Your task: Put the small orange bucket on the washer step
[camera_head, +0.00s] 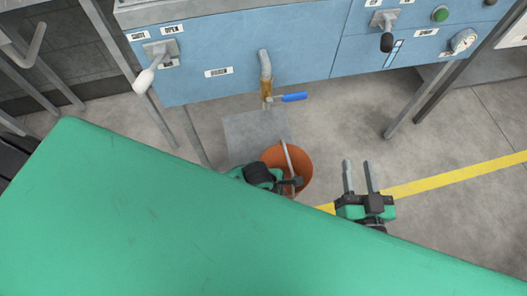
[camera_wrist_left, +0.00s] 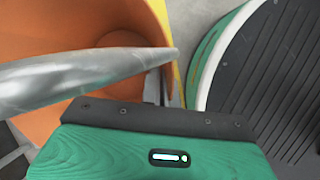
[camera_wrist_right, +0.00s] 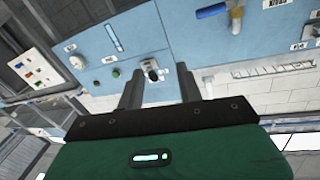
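The orange bucket (camera_head: 307,165) is below the blue washer, at the front right of a flat grey plate (camera_head: 242,132) that looks like the washer step. It overlaps the plate's edge in the picture; whether it rests or hangs is not clear. Its grey handle (camera_head: 288,157) rises to my left gripper (camera_head: 296,184). In the left wrist view the bucket (camera_wrist_left: 40,50) fills the left side and the handle (camera_wrist_left: 80,75) crosses in front of the gripper. The fingers look closed on the handle, mostly hidden behind it. My right gripper (camera_head: 359,178) is open and empty, right of the bucket.
A pipe with a blue-handled valve (camera_head: 293,97) hangs from the washer (camera_head: 230,60) above the plate. Metal legs (camera_head: 430,97) stand at the right. Open concrete floor with a yellow line (camera_head: 450,178) lies right of the bucket.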

